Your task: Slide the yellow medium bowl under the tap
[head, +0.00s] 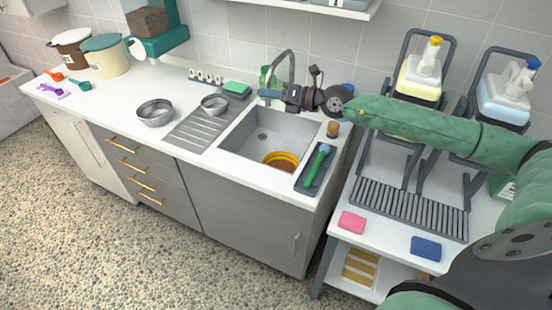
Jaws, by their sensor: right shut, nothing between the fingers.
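The yellow bowl (281,161) sits in the sink basin (262,122), near its front right corner. The chrome tap (291,62) arches up behind the basin, and its lower part is hidden behind my right gripper. My right gripper (268,94) is shut and empty. It appears beside the tap, above the back of the basin, apart from the bowl; I cannot tell whether it touches the tap. My right arm reaches in from the right. My left gripper is not in view.
A dark tray with a green brush (318,165) lies right of the basin. Two metal bowls (155,112) (214,104) stand to the left, one on the drainboard (197,131). Bottles in racks (423,68) stand on the right table.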

